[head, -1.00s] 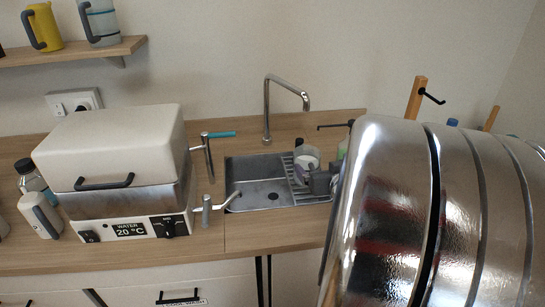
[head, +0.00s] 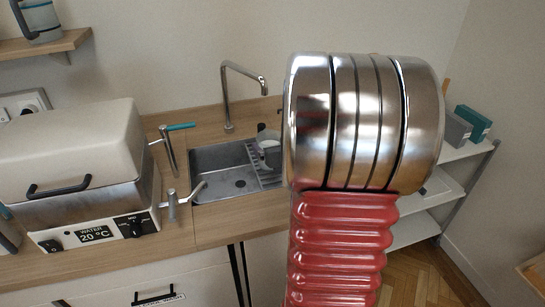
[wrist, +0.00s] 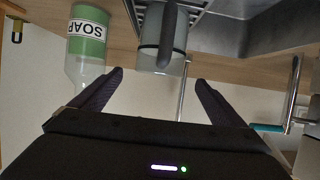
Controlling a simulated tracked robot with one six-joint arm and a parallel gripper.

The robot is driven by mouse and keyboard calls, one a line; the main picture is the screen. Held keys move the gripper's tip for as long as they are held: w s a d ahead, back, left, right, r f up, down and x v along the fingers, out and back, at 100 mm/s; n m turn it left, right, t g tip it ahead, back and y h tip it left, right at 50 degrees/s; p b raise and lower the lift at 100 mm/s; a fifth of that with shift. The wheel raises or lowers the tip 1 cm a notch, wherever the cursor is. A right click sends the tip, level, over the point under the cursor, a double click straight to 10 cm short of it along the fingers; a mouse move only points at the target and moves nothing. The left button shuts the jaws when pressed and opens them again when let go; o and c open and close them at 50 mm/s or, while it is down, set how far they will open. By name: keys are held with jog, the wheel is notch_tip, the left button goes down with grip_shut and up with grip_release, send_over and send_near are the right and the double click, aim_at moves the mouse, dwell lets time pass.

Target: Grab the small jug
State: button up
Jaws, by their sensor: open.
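A small clear jug (head: 266,138) with a grey handle stands on the rack at the right side of the sink in the head view, close to my arm. In the wrist view, whose picture is upside down, the jug (wrist: 150,55) shows ahead of my gripper, its dark grey handle towards me. My gripper (wrist: 158,78) is open and empty, with a fingertip to either side of the jug's line and short of it. In the head view my own arm hides the gripper.
A soap bottle (wrist: 88,45) with a green label stands close beside the jug in the wrist view. The sink (head: 225,175) has a tall tap (head: 226,95). A white water bath (head: 75,165) stands to the left. A shelf rack (head: 440,175) is at the right.

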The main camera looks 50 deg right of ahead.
jog(key=shift+w+d+f, duration=0.1)
jog(key=shift+w, duration=0.05)
jog(key=x, duration=0.5)
jog(key=shift+f, duration=0.2)
dwell(0.3)
dwell(0.4)
jog(key=c, duration=1.5)
